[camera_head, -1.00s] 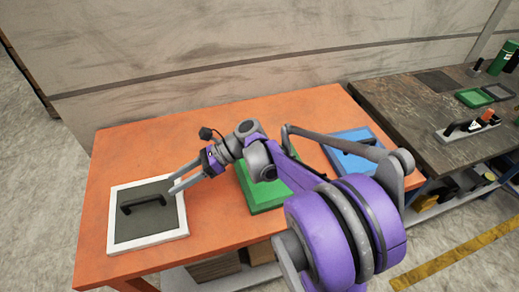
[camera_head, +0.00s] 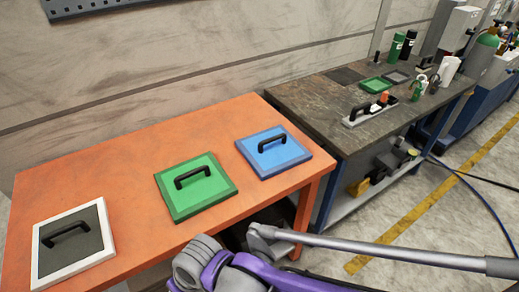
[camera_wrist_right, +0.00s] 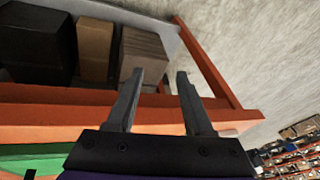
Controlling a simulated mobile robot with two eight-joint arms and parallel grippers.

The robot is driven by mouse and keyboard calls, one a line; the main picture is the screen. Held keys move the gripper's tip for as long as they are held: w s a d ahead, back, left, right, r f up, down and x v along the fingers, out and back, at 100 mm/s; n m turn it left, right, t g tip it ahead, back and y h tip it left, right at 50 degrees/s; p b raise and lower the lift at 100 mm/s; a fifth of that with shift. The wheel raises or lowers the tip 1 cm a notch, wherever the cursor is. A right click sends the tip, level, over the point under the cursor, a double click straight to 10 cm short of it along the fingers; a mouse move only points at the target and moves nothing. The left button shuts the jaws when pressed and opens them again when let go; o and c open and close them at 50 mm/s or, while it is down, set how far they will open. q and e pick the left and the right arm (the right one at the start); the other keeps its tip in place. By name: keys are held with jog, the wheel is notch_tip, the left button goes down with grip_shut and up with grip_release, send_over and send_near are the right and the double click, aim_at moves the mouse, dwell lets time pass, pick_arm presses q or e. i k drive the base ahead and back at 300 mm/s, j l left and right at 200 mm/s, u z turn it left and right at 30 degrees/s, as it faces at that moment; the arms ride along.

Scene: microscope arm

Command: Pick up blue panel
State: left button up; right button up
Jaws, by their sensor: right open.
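The blue panel (camera_head: 277,160) lies flat on the orange table (camera_head: 140,143) near its right end, with a black handle standing on top. It is uncovered in the head view and I do not make it out in the right wrist view. My right gripper (camera_wrist_right: 160,73) is open and empty in the right wrist view, its two fingers apart near the table's orange edge. In the head view only a purple and grey arm shows at the bottom, in front of the table, and no gripper fingers show. My left gripper is not in view.
A green panel (camera_head: 204,200) and a grey panel with a white frame (camera_head: 108,235) lie left of the blue one. A dark workbench (camera_head: 315,113) with tools stands to the right. Boxes (camera_wrist_right: 95,45) sit on a shelf below the table.

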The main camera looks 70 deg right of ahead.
aim_at(271, 151)
jog(key=i+j+z, duration=0.2)
jog(key=j+z, duration=0.25)
jog(key=z, duration=2.2)
jog(key=i+l+u, duration=0.25)
jog(key=u, duration=0.15)
jog(key=i+l+u, duration=0.25)
jog(key=l+u, duration=0.2)
